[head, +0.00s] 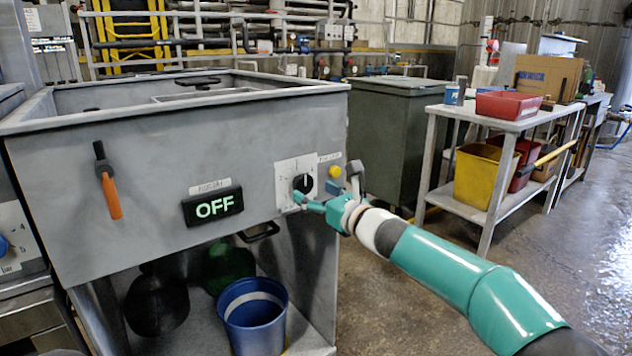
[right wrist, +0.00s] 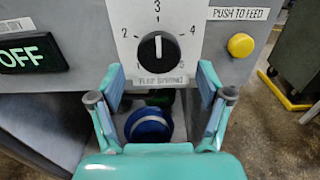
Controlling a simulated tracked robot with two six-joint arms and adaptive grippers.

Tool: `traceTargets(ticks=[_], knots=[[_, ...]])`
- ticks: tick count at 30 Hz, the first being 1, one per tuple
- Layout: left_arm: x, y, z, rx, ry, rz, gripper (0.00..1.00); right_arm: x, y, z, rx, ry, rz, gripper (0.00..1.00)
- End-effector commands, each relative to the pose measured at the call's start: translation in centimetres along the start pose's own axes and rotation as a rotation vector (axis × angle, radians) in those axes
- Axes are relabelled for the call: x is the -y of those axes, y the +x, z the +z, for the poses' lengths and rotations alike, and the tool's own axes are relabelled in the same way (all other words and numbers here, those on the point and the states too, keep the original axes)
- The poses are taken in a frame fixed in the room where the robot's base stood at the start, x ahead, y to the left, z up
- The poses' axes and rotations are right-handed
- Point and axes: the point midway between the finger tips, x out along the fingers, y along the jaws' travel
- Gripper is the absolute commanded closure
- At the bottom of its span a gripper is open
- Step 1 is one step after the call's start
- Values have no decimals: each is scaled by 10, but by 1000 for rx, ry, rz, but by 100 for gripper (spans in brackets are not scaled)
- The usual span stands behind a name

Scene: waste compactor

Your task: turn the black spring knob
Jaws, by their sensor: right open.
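The black spring knob (head: 303,183) sits on a white dial plate on the front of the grey compactor. In the right wrist view the knob (right wrist: 158,47) has a white pointer line that points up toward 3. The plate carries numbers around it and a "FLAP SPRING" label. My right gripper (head: 300,202) is in front of the plate, just below the knob. In the right wrist view its two fingers (right wrist: 157,90) are spread apart with nothing between them, and the knob lies beyond and above the tips. My left gripper is not in view.
A yellow button (right wrist: 241,45) marked "PUSH TO FEED" is right of the plate. A display (head: 213,206) reads OFF. An orange-handled lever (head: 110,190) is at the left. A blue bucket (head: 253,320) stands below. A shelf table with tubs (head: 506,105) is at the right.

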Motion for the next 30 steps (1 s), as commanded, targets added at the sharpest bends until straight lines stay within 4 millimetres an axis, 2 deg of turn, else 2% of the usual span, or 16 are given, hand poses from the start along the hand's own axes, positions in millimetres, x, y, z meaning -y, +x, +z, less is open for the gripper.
traceTargets(ticks=[3,8,20,30], knots=[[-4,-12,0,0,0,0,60,0,18,3,-1,-1,0,23],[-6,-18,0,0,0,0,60,0,31,1,-1,-1,0,23],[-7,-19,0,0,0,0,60,1,36,0,0,0,-1,23],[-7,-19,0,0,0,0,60,1,36,0,0,0,-2,78]])
